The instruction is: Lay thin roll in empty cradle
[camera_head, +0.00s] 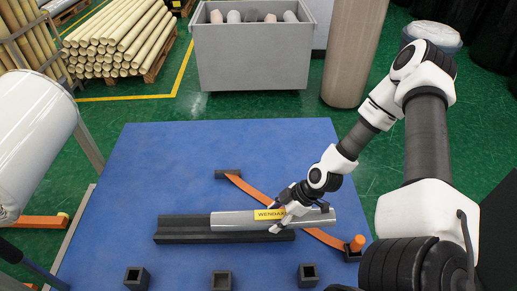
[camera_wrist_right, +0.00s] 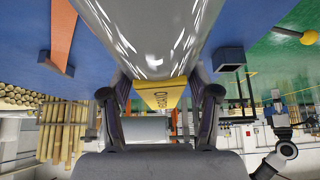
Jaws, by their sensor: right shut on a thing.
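A thin grey roll (camera_head: 235,220) with a yellow label (camera_head: 269,214) is held by my right gripper (camera_head: 283,212) near its right half. In the right wrist view the roll (camera_wrist_right: 155,30) crosses the top, between the two fingers (camera_wrist_right: 165,95), with the label facing the camera. A long dark cradle (camera_head: 183,223) lies on the blue table. The roll runs along the cradle, over its right part, and its right end sticks out past the cradle. I cannot tell whether roll and cradle touch. The cradle's left part is bare. My left gripper is out of view.
Small dark square sockets (camera_head: 221,279) stand along the front. A grey bin (camera_head: 253,62) of rolls is behind. The table's back left is clear.

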